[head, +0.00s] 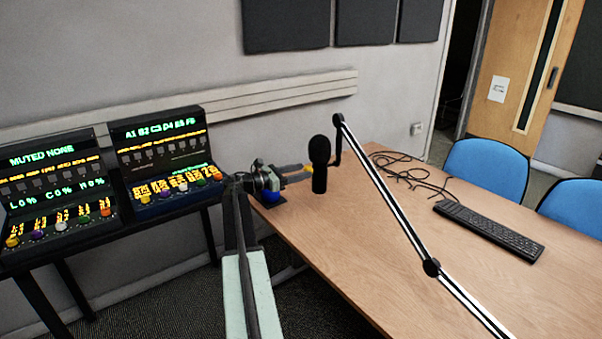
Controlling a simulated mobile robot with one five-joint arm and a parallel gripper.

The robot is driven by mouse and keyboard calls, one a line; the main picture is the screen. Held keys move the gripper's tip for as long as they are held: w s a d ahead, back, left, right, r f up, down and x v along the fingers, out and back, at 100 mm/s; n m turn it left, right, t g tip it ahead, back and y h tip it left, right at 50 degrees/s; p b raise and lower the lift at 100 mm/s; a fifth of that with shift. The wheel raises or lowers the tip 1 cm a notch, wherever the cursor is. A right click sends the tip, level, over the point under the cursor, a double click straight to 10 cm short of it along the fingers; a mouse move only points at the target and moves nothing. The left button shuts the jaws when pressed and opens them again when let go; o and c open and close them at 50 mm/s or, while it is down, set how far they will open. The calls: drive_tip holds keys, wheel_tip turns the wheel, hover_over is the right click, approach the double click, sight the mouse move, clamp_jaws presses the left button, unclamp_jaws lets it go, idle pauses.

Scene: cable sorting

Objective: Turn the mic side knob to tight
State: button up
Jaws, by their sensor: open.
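The black microphone (319,165) stands upright in view, hanging by the top end of a boom arm (388,199). A small yellow piece, which looks like the side knob (308,169), shows at the microphone's left side. My gripper (301,173) reaches in from the left with its grey fingers pointing at the knob. The fingers are open, with their tips at or very near the yellow piece. I cannot tell whether they touch it. The knob's marking and turn position are too small to read.
A wooden table (400,270) holds a black keyboard (489,230) and loose black cables (408,172). Two lit control panels (165,160) stand at left. Blue chairs (487,167) are at right.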

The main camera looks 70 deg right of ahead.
drive_tip(key=shift+s+d, duration=0.3)
drive_tip(key=shift+d, duration=0.05)
clamp_jaws()
